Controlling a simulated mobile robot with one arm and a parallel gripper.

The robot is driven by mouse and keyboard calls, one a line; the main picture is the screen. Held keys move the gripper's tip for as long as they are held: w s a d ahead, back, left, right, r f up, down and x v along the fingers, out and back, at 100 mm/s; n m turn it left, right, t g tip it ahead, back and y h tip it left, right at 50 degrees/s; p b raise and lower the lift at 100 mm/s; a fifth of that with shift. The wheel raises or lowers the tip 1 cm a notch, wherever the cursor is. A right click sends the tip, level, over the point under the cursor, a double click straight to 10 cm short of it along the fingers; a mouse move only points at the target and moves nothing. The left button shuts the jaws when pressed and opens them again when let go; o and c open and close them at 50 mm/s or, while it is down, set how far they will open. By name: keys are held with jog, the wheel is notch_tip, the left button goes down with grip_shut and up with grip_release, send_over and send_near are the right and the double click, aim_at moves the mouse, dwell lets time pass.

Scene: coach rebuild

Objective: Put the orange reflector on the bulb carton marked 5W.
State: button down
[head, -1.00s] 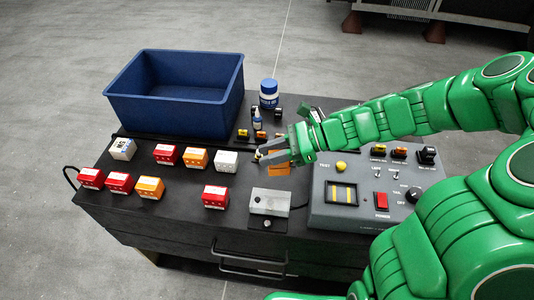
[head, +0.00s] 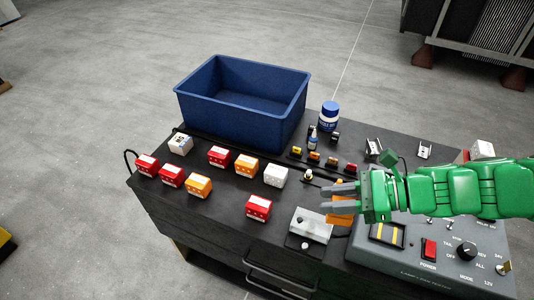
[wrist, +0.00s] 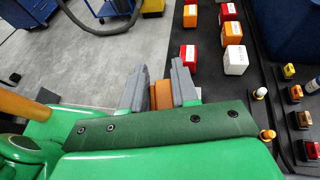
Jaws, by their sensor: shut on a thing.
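My gripper (head: 336,198) is shut on an orange block-like piece, the orange reflector (head: 343,213), near the tester's back left corner. In the wrist view the reflector (wrist: 162,95) shows between the two grey fingers; the fingers and hand hide part of it.
A blue bin (head: 240,112) stands at the back. A metal block (head: 311,225) lies in front of my gripper, and the grey tester (head: 430,260) stands to the right. Small coloured lamps (head: 314,156) and a blue-and-white jar (head: 329,116) are behind. Bare black top (head: 225,210) lies between cartons.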

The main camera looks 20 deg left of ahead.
jog(key=w+a+r+t, duration=0.1)
jog(key=w+a, duration=0.3)
jog(key=a, duration=0.3)
jog(key=w+a+r+m, duration=0.1)
jog(key=w+a, duration=0.3)
jog(key=a, duration=0.4)
jog(key=w+a+r+t, duration=0.1)
jog(key=w+a, duration=0.3)
jog(key=a, duration=0.3)
jog(key=s+a+r+m+t, duration=0.1)
jog(key=s+a, duration=0.1)
jog(key=a, duration=0.9)
jog(key=s+a+r+m, duration=0.1)
jog(key=s+a, duration=0.2)
jog(key=a, duration=0.9)
jog(key=shift+w+a+f, duration=1.35)
jog(key=shift+a+f, duration=0.5)
jog(key=shift+f, duration=0.35)
jog(key=shift+w+a+f, duration=1.35)
jog(key=shift+a+f, duration=0.55)
jog(key=shift+f, duration=0.35)
jog(key=shift+w+a+f, duration=1.35)
jog(key=shift+a+f, duration=0.5)
jog(key=shift+f, duration=0.35)
jog(key=shift+f, duration=0.1)
